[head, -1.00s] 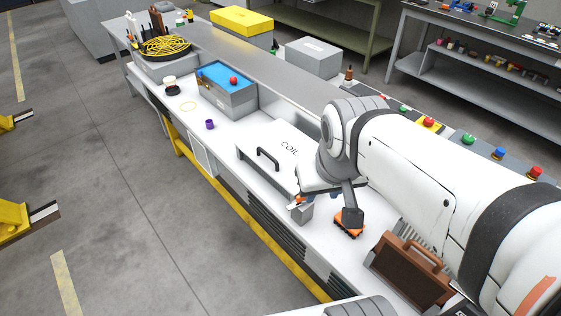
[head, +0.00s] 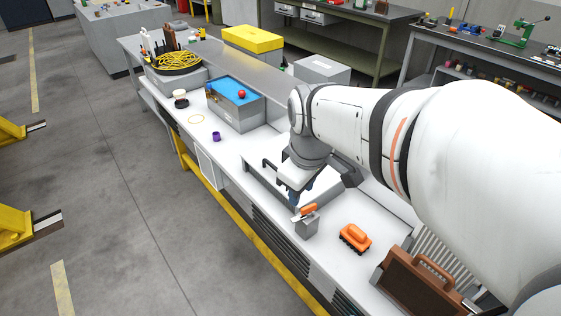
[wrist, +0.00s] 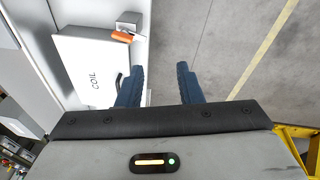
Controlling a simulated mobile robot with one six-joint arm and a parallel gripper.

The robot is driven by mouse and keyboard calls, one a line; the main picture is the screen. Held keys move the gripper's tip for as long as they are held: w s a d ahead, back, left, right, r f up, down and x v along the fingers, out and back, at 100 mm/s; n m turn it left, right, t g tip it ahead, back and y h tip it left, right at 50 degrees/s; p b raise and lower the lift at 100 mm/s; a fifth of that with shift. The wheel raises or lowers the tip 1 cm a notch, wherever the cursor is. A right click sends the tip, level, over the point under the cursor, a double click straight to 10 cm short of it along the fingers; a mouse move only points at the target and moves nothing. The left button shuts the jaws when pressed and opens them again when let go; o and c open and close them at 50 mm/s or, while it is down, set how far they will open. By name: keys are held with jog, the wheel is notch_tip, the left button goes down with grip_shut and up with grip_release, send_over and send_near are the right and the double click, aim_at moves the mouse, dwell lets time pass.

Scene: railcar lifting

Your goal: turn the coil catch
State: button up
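The coil catch (head: 308,210) is an orange lever with a pale tip on a grey block at the bench's front edge. It also shows at the top of the wrist view (wrist: 122,36). Beside it is the white lid marked COIL (wrist: 92,65), with a black bar handle (head: 269,166); my arm covers much of the lid in the head view. My gripper (wrist: 159,84) has its two blue fingers spread apart with nothing between them. In the head view my gripper (head: 301,190) is over the lid's front side, close to the catch and apart from it.
A blue-topped grey box (head: 238,105) with a red ball stands farther left, near a purple cup (head: 216,136).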

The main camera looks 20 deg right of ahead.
aim_at(308, 206)
jog(key=w+d+f+n+b, duration=0.2)
jog(key=w+f+n, duration=0.1)
jog(key=f+n, duration=0.1)
jog(key=w+d+f+n+g+b, duration=0.1)
jog(key=w+d+f+n+b, duration=0.1)
jog(key=w+f+n, duration=0.2)
jog(key=w+d+f+n+g+b, duration=0.1)
jog(key=w+d+f+n+b, duration=0.1)
jog(key=w+d+f+n, duration=0.1)
jog(key=shift+w+d+f+n, duration=0.1)
jog(key=shift+w+f+n, duration=0.45)
jog(key=shift+n, duration=0.45)
notch_tip(308, 206, down, 8)
jog(key=shift+r+b, duration=0.25)
jog(key=shift+b, duration=0.05)
grip_shut()
